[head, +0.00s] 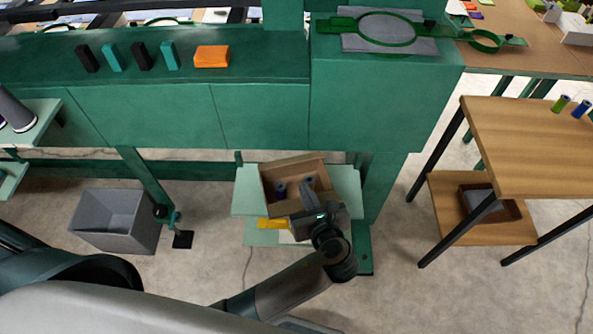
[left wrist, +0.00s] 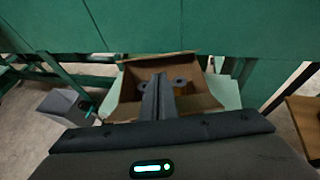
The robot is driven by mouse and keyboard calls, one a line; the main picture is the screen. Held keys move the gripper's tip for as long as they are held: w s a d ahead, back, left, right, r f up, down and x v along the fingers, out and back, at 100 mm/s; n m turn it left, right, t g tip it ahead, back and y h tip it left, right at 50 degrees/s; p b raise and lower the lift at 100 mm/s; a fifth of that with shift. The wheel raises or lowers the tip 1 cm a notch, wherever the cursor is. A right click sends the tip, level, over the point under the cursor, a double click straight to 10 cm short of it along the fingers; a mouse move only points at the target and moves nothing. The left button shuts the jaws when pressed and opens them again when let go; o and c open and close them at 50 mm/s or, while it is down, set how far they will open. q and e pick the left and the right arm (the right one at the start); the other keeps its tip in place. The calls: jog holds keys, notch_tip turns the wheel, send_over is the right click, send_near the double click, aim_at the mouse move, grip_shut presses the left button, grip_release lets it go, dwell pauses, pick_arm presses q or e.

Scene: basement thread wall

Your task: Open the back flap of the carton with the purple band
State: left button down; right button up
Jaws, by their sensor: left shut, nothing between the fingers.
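An open brown carton (head: 268,190) stands on a pale green shelf under the green bench. It also shows in the left wrist view (left wrist: 128,88). A brown panel (left wrist: 150,66) rises at its far side and another spreads at its right; I cannot tell which are walls and which are flaps. Dark spools (head: 281,189) are inside. No purple band is visible; the carton's near side is mostly hidden by my arm. My left gripper (head: 309,186) is shut and empty, over the carton's opening; in the left wrist view its fingers (left wrist: 157,92) point toward the far panel. My right gripper is out of view.
The green bench (head: 265,115) overhangs behind the carton, with a green post (head: 378,190) at right. A grey bin (head: 110,235) is on the floor at left. A wooden table (head: 530,150) stands at right. A yellow item (head: 270,223) lies below the carton.

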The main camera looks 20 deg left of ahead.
pick_arm(q)
jog(key=shift+x, duration=0.9)
jog(key=p, duration=0.1)
send_near(291, 160)
notch_tip(291, 160, down, 2)
jog(key=w, duration=0.2)
jog(key=shift+w+a+f, duration=0.6)
jog(key=shift+a+f, duration=0.05)
jog(key=shift+a, duration=0.15)
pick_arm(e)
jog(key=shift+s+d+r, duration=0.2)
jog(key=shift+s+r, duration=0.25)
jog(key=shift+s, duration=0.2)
pick_arm(q)
jog(key=shift+w+r, duration=0.1)
jog(key=shift+r, duration=0.05)
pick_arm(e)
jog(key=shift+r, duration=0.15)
